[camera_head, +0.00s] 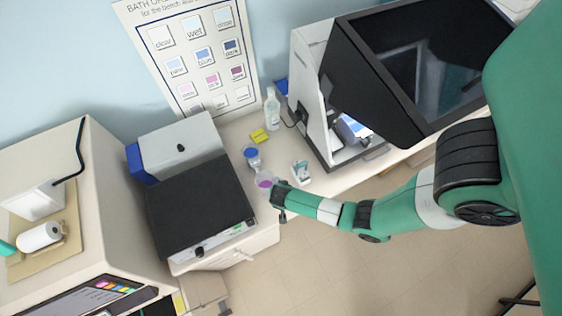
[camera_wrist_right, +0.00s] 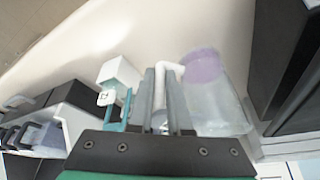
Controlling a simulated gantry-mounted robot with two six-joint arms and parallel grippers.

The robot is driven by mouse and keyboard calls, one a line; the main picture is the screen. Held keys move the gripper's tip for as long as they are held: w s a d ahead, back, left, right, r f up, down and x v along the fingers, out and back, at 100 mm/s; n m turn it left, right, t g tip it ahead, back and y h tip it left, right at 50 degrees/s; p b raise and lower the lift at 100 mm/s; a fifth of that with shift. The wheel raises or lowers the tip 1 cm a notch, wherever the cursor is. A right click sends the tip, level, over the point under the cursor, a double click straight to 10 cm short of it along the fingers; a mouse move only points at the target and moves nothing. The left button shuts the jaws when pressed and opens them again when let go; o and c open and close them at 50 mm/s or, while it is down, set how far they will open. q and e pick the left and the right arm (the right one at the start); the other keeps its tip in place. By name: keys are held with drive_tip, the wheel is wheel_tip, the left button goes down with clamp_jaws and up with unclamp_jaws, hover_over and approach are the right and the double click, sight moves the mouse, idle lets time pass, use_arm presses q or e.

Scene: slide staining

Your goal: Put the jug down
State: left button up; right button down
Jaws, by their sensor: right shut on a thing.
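The jug (camera_head: 265,183) is a translucent vessel with purple in it, at the front edge of the bench in the head view. In the right wrist view the jug (camera_wrist_right: 213,95) is beside the fingers, its white handle between them. My right gripper (camera_head: 279,192) is shut on the jug's handle; its fingers also show in the right wrist view (camera_wrist_right: 163,95). Whether the jug's base touches the bench cannot be told. My left gripper is in neither view.
A blue-topped container (camera_head: 252,154) stands just behind the jug, with a yellow block (camera_head: 260,135) and a clear bottle (camera_head: 272,110) farther back. A white and teal holder (camera_head: 301,172) is to the right. A black-lidded machine (camera_head: 200,205) is close on the left.

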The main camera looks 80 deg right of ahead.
drive_tip(key=shift+w+f+b, duration=0.15)
drive_tip(key=shift+f+b, duration=0.25)
drive_tip(key=shift+f, duration=0.5)
drive_tip(key=shift+w+f+b, duration=0.1)
drive_tip(key=shift+f+b, duration=0.25)
drive_tip(key=shift+f, duration=0.55)
drive_tip(key=shift+f, duration=0.15)
drive_tip(key=c, duration=0.9)
unclamp_jaws()
drive_tip(key=shift+o, duration=0.2)
drive_tip(key=shift+r, duration=0.4)
drive_tip(key=p+v, duration=0.4)
drive_tip(key=v, duration=0.7)
drive_tip(key=shift+r, duration=0.25)
